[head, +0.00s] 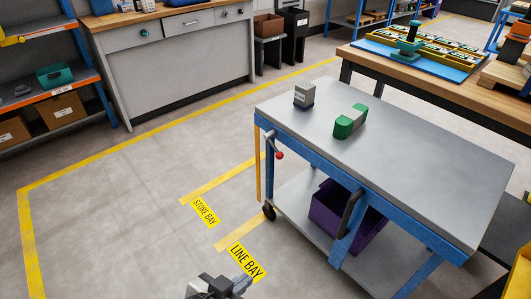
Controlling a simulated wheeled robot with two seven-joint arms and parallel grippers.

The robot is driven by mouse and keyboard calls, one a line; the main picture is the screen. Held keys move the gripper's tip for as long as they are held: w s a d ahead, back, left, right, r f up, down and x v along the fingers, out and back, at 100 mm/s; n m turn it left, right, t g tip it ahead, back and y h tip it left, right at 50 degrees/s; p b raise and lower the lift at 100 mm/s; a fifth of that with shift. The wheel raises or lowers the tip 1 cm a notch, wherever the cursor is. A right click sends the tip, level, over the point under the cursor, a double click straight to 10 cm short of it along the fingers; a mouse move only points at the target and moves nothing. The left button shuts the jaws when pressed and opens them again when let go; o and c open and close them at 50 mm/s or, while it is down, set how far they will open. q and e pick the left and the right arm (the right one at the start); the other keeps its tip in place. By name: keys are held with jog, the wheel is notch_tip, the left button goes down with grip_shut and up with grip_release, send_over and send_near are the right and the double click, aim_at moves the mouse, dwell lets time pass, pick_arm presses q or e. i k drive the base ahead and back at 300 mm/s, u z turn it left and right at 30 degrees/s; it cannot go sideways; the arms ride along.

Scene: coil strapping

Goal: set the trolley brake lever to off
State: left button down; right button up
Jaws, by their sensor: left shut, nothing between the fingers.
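The trolley (430,165) has a grey top and a blue frame, and stands right of the middle in the head view. Its brake lever (273,143) is on the near-left corner post, a short bar slanting down to a red ball knob (279,155). I cannot read any on or off marking. My left gripper (243,284) is at the bottom edge, shut and empty, apart from the trolley, below and left of the lever in the picture. My right gripper is not in view.
On the trolley top are a small grey block (304,95) and a green-and-grey piece (350,121). A black handle (352,211) sticks out from its side, and a purple crate (335,210) sits on its lower shelf. Floor on the left, with yellow lines and bay labels, is clear.

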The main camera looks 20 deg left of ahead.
aim_at(280, 155)
jog(key=u, duration=0.55)
jog(key=k, duration=0.65)
jog(key=u, duration=0.75)
jog(key=i, duration=0.7)
jog(key=z, duration=0.6)
jog(key=i, duration=1)
jog(key=z, duration=1.05)
